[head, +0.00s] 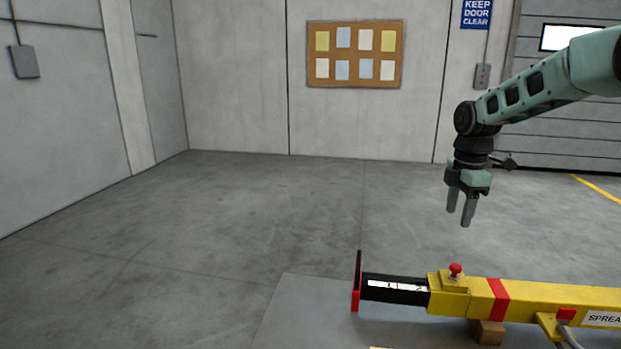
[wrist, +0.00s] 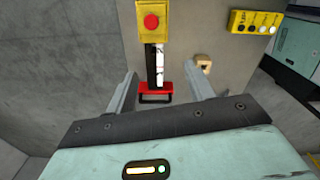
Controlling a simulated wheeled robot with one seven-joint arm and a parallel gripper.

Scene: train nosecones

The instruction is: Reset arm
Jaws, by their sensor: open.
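My gripper (head: 461,213) hangs from my green arm, pointing down, in the air above the yellow bar. Its two grey fingers are apart with nothing between them; they also show in the wrist view (wrist: 166,90). Below it a yellow spreader bar (head: 530,298) lies on a grey table (head: 300,310). The bar has a red push button (head: 455,270) on a yellow block and a black end section (head: 393,288) with a white label. A red and black end plate (head: 356,285) stands at its left end. The button also shows in the wrist view (wrist: 151,21).
A wooden block (head: 488,332) sits under the bar. In the wrist view a yellow control box (wrist: 255,22) with several buttons lies at the upper right. Open concrete floor (head: 230,215) spreads behind the table.

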